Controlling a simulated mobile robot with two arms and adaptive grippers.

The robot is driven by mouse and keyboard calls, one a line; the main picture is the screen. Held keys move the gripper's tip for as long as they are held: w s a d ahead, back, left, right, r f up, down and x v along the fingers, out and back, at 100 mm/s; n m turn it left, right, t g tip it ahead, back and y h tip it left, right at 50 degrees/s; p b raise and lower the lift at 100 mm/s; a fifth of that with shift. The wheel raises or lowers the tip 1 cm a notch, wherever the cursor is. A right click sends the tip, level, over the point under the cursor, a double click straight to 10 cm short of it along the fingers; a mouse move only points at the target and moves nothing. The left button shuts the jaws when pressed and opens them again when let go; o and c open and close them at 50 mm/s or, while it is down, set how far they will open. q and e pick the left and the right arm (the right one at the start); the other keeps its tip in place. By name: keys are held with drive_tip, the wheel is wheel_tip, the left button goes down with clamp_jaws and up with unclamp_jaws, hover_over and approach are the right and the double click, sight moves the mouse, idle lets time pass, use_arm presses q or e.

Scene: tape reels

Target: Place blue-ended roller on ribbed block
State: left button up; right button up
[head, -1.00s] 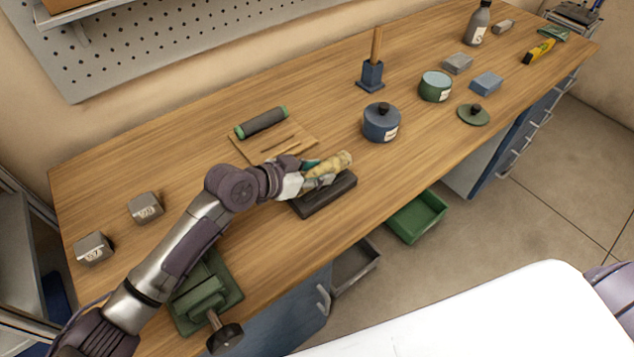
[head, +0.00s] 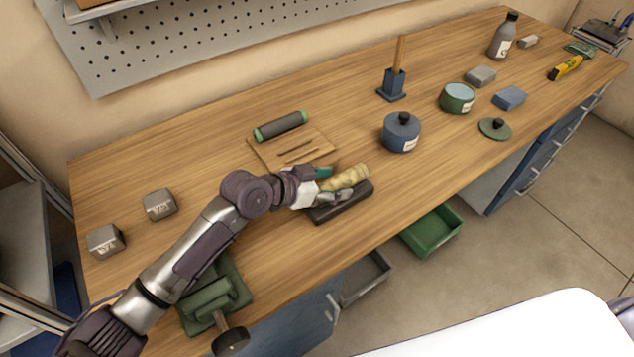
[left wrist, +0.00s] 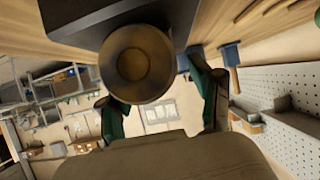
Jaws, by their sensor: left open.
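A tan, yellowish roller (head: 346,178) lies on a dark block (head: 340,205) near the table's front edge. No blue end shows on this roller. Its round brown end (left wrist: 137,62) faces the left wrist camera, with the dark block (left wrist: 85,38) behind it. The block's ribs cannot be made out. My left gripper (head: 328,184) is open at the roller's left end, one finger on each side. In the left wrist view the fingers (left wrist: 160,105) stand wide apart, with gaps to the roller end. My right gripper is out of view.
A dark roller with green ends (head: 281,126) lies behind a wooden board (head: 270,152) holding thin sticks. A blue lidded pot (head: 401,133) stands right of the block. A green vise (head: 213,292) is at the front left. Two grey weights (head: 160,204) are at the left.

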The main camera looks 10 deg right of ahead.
use_arm(q)
drive_tip(key=b+v, duration=0.1)
drive_tip(key=v, duration=1)
drive_tip(key=shift+a, duration=0.3)
drive_tip(key=shift+s+r, duration=0.1)
drive_tip(key=shift+r, duration=0.05)
